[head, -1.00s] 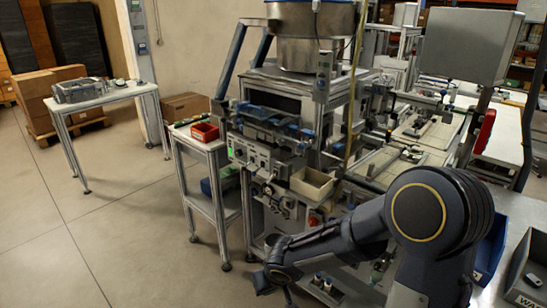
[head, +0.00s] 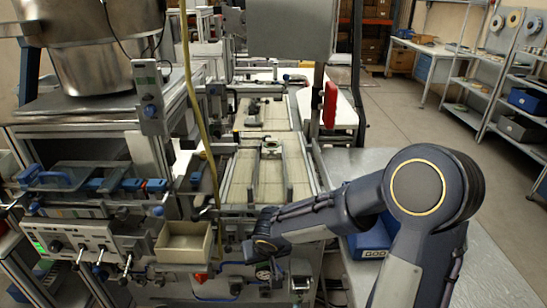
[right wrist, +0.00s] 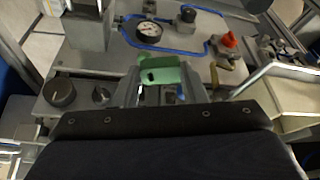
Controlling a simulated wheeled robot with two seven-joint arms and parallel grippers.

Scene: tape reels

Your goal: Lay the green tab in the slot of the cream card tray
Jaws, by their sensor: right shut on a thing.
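The green tab (right wrist: 163,72) is between the fingers of my right gripper (right wrist: 160,88) in the right wrist view. The gripper is shut on it. In the head view my right gripper (head: 264,268) hangs in front of the machine, and the tab is too small to make out there. An open cream tray (head: 184,243) sits at the machine's front, left of the gripper and apart from it. No slot can be made out in it. A cream surface at the right of the right wrist view may be this tray. My left gripper is not in view.
The machine's front has a control panel (head: 75,240) with knobs, and a yellow hose (head: 197,110) runs down past the tray. A dial gauge (right wrist: 149,31) and a red knob (right wrist: 229,40) lie beyond the tab. Open floor (head: 490,180) is at the right.

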